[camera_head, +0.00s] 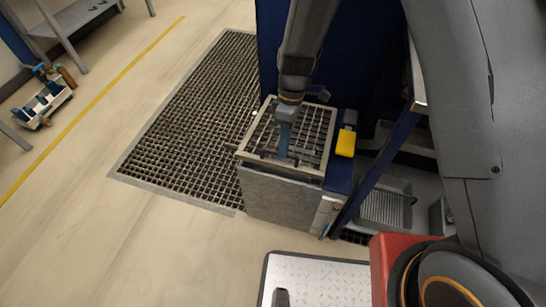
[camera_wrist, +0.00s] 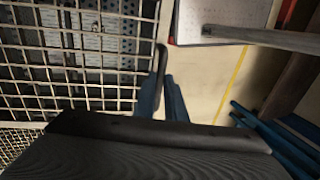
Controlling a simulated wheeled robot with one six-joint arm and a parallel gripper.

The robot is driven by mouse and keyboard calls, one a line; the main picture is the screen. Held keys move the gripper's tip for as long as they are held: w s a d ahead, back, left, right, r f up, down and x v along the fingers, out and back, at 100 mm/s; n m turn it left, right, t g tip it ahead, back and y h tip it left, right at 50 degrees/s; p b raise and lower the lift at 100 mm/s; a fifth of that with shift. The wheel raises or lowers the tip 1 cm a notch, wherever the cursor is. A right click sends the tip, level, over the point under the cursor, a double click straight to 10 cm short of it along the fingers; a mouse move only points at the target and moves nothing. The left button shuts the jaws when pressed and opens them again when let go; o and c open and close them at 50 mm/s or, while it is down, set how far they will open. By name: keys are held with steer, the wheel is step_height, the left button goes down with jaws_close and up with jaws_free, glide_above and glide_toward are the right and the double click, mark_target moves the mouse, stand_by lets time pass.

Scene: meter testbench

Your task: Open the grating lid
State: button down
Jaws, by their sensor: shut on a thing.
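The grating lid (camera_head: 318,172) is a light metal frame with a grid. My gripper (camera_head: 284,154) points down at the lid's near part. In the wrist view its blue fingers (camera_wrist: 161,92) are shut on a dark handle (camera_wrist: 162,58) at the lid's edge. The fingers partly hide the grip.
A dark blue panel (camera_head: 272,45) stands behind the box. A yellow-topped item (camera_head: 346,143) is right of the lid. A floor grating (camera_head: 190,125) lies to the left. A blue post (camera_head: 375,165) and a grey tray (camera_head: 385,208) are on the right. Open floor lies in front left.

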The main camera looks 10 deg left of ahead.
steer(key=w+p+v, duration=0.1)
steer(key=p+v, duration=0.1)
steer(key=v, duration=0.6)
steer(key=shift+w+d, duration=0.25)
steer(key=shift+w, duration=0.2)
steer(key=c, duration=1.8)
jaws_free()
steer(key=shift+w+d+f, duration=0.1)
steer(key=shift+f, duration=0.05)
